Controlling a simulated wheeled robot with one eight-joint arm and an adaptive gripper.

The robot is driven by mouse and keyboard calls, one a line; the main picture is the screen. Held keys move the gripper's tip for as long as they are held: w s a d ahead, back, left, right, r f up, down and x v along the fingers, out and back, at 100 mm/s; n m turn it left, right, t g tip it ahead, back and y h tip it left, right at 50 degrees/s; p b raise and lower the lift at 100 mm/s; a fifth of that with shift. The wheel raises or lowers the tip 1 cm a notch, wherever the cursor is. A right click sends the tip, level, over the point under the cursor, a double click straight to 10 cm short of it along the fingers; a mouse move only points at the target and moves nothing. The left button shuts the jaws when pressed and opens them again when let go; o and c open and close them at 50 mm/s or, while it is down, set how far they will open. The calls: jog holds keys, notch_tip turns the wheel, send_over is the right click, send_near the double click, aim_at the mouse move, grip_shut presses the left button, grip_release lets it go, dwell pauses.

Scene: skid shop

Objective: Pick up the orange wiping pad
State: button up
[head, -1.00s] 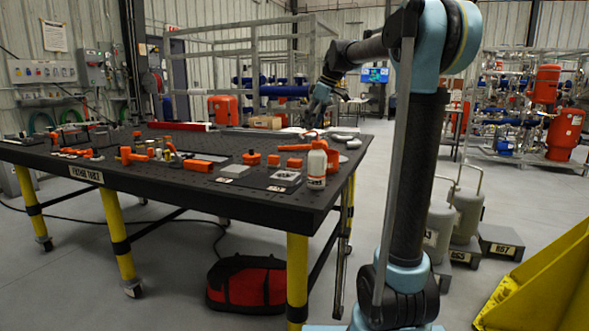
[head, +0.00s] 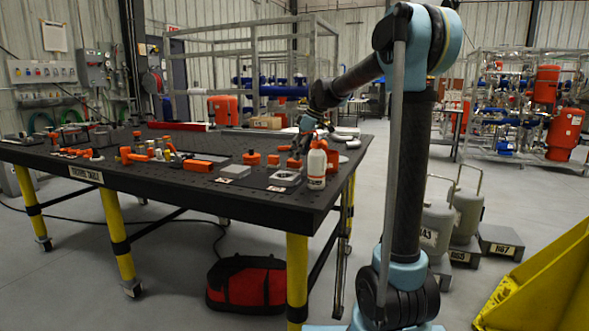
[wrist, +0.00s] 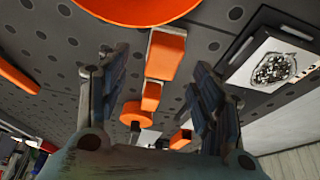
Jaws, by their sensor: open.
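My gripper (wrist: 156,72) is open, its two fingers apart and empty in the wrist view. An orange rectangular block (wrist: 165,54), possibly the wiping pad, lies on the table between and beyond the fingertips. A smaller orange block (wrist: 151,96) lines up with it. I cannot tell for sure which orange piece is the pad. In the head view my gripper (head: 308,122) is above the far right part of the dark fixture table (head: 110,178). An orange block (head: 294,163) lies below it, left of a white bottle (head: 316,166).
A large orange round piece (wrist: 140,8) shows at the wrist view's top edge. A white plate with a grey patterned part (wrist: 275,67) lies to the right. Several orange fixtures crowd the table. A red bag (head: 247,284) is on the floor underneath.

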aim_at(294, 161)
jog(key=x, duration=0.5)
jog(key=shift+s, duration=0.1)
jog(key=c, duration=1.2)
notch_tip(294, 161, up, 28)
jog(key=shift+r, duration=0.1)
